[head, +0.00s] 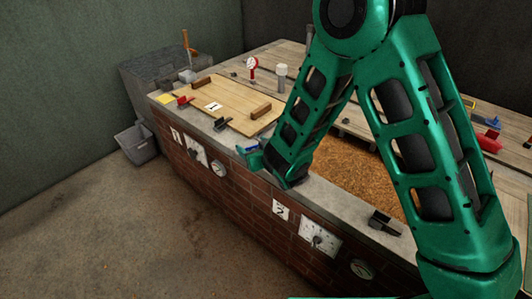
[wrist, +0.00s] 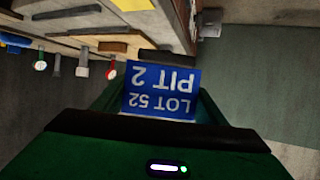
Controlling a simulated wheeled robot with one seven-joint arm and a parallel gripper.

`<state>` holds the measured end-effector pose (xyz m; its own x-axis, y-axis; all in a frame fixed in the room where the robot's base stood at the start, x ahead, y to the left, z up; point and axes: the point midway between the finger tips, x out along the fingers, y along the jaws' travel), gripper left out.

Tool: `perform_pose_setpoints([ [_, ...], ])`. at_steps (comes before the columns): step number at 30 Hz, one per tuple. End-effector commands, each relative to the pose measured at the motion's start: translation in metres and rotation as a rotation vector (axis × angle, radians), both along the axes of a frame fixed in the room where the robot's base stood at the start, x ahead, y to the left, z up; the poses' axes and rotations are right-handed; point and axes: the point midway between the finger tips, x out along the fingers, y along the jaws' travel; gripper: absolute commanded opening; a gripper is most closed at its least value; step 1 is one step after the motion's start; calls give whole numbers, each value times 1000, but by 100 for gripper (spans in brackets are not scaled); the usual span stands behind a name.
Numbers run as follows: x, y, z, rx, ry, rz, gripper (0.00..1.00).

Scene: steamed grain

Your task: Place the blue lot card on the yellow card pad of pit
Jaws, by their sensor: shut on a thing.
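The blue lot card (wrist: 162,92) is in my gripper and fills the middle of the wrist view. Its white print, upside down there, reads LOT 52 PIT 2. In the head view my gripper (head: 262,158) is above the front ledge of the brick bench, between the lidded pit and the open one, with a bit of blue at its tip. It is shut on the card. A yellow pad (head: 165,99) lies at the far left corner of the bench, beside the lidded pit. My arm hides part of the bench behind it.
A wooden lid (head: 230,103) marked 1 covers the left pit. The open pit (head: 355,168) holds brown grain. Black holders stand on the front ledge, one (head: 222,124) by the lid and one (head: 385,222) at right. A grey bin (head: 136,143) stands on the clear floor.

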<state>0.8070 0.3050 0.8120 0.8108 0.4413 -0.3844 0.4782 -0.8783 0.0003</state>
Motion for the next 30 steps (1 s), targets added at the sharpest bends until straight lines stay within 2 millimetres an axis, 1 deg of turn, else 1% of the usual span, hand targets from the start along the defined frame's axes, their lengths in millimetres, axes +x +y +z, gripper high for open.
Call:
perform_pose_setpoints([
  [2, 1, 4, -1, 0, 1, 5, 44],
  [5, 11, 4, -9, 0, 2, 8, 44],
  [15, 71, -12, -49, 0, 0, 16, 44],
  [18, 85, -17, -59, -1, -1, 18, 44],
  [21, 96, -20, -66, 0, 1, 18, 44],
  [26, 102, -22, -71, 1, 0, 20, 44],
  [30, 102, -22, -83, -1, 2, 21, 44],
])
